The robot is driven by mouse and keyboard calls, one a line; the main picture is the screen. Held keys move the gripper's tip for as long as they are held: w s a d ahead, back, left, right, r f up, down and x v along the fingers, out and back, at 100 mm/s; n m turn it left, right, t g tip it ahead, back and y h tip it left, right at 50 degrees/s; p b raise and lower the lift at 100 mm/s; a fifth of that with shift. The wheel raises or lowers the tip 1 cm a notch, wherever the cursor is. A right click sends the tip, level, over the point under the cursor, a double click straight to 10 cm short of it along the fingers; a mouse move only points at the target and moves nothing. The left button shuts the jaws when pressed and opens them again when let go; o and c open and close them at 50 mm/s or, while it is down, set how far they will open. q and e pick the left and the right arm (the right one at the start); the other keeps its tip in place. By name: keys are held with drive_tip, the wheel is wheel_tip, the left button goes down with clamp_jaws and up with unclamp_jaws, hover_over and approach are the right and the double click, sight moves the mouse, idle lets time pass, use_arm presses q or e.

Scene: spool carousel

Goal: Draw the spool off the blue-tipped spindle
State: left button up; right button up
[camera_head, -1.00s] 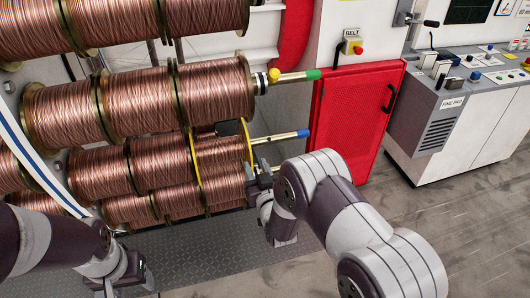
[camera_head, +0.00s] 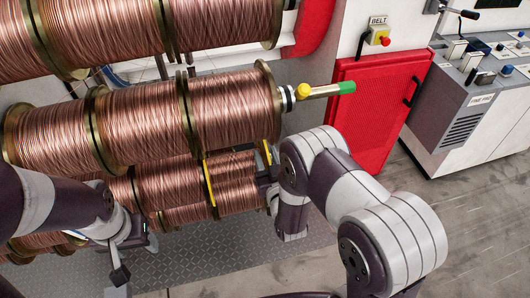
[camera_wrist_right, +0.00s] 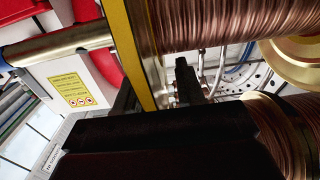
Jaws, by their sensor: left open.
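The yellow-flanged copper spool (camera_head: 234,180) is low on the carousel, below the green-tipped spindle. My right arm covers its right end and the blue tip in the head view. In the right wrist view, the yellow flange (camera_wrist_right: 140,45), copper winding (camera_wrist_right: 215,22) and bare metal spindle (camera_wrist_right: 60,45) show. My right gripper (camera_head: 268,186) is at the spool's right flange. Its dark fingers (camera_wrist_right: 157,92) lie on either side of the flange in the wrist view; whether they clamp it is unclear. My left gripper (camera_head: 120,272) is open and empty, lower left, below the spools.
A large copper spool (camera_head: 232,105) sits just above on the spindle with a green tip (camera_head: 347,88) and yellow collar. More spools fill the left. A red cabinet (camera_head: 372,115) and grey console (camera_head: 460,115) stand at right. The floor (camera_head: 445,205) there is clear.

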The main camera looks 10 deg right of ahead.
drive_tip(key=shift+s+r, duration=0.1)
drive_tip(key=shift+r, duration=0.05)
clamp_jaws()
idle(1.2)
